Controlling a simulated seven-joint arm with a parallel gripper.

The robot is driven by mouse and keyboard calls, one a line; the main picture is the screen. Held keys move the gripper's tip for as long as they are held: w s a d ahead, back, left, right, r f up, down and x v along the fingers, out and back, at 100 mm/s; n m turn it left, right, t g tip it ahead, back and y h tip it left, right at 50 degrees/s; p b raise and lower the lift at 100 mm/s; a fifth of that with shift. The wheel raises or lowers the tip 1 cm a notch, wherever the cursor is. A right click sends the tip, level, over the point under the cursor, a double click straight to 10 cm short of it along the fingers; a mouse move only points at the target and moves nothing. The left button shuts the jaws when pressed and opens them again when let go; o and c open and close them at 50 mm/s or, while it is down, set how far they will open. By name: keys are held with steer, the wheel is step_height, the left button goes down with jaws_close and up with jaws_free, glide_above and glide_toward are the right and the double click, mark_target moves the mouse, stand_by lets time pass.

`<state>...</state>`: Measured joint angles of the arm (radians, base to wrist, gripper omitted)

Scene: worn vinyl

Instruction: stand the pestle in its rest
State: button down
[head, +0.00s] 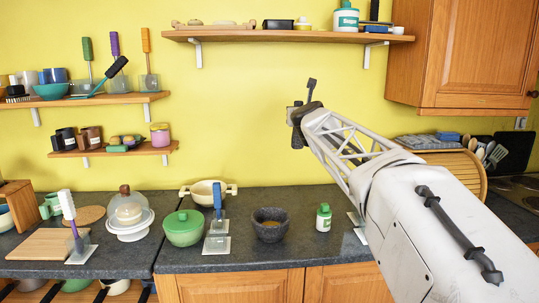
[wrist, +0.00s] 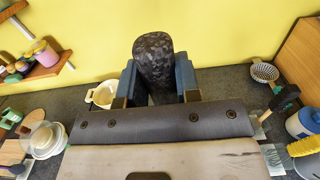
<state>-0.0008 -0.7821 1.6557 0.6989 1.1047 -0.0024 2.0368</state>
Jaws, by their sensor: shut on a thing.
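My gripper (head: 298,113) is high above the counter, in front of the yellow wall. In the wrist view its two blue-grey fingers (wrist: 157,76) are shut on the pestle (wrist: 154,52), a dark speckled stone piece with a rounded thick end. The pestle's other end is hidden by the gripper body. In the head view I cannot clearly separate the pestle from the dark gripper parts. A low clear stand with a pale square base (head: 216,245) sits near the counter front and looks empty; I cannot tell for sure that it is the rest. The dark stone mortar (head: 270,228) stands to its right.
A blue-handled brush (head: 217,195) stands just behind the clear stand. A long shelf (head: 270,36) runs above. A glass-domed cake stand (head: 129,212) is further left.

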steer(key=shift+a, duration=0.1)
steer(key=shift+w+a+f+h, duration=0.3)
steer(key=shift+w+a+f, duration=0.1)
steer(key=shift+w+a, duration=0.15)
steer(key=w+a+f+m+g+h, duration=0.25)
steer(key=a+f+m+h, duration=0.55)
steer(key=a+f, duration=1.1)
steer(key=s+a+f+m+g+h, duration=0.1)
steer(key=s+a+f+h, duration=0.3)
steer(key=a, duration=0.5)
steer(key=shift+s+g, duration=0.85)
steer(key=shift+s, duration=0.35)
steer(key=shift+a+f, duration=0.1)
step_height(320, 180, down, 10)
stand_by(0.4)
steer(key=shift+f, duration=0.5)
stand_by(1.9)
